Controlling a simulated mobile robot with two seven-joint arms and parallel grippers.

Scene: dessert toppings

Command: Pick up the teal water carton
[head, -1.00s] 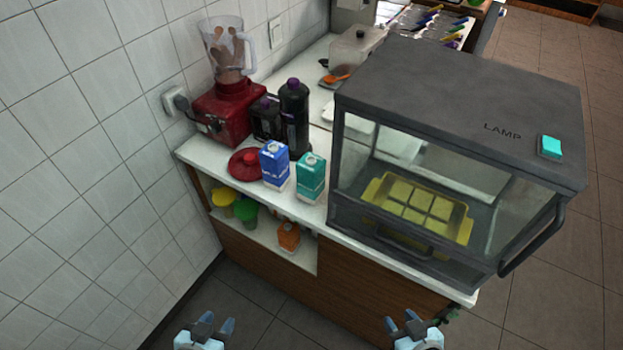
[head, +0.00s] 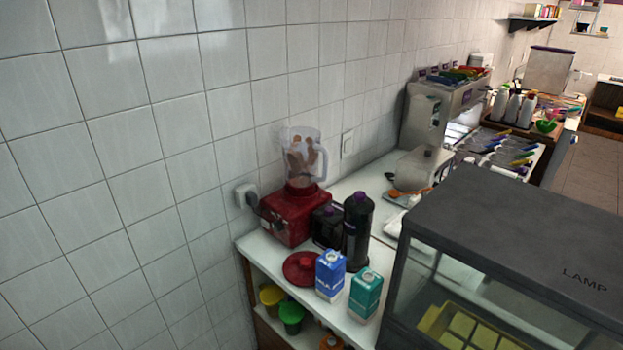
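The teal carton (head: 365,296) stands upright on the white counter (head: 268,263), near its front edge. A blue carton (head: 330,276) stands just to its left, and the glass-sided warmer marked LAMP is close on its right. Neither of my grippers is in the head view now.
A red blender (head: 296,212), a red lid (head: 300,268) and dark bottles (head: 357,230) stand behind and left of the cartons. The grey warmer (head: 510,250) blocks the right side. Yellow and green tubs (head: 291,317) sit on the shelf below.

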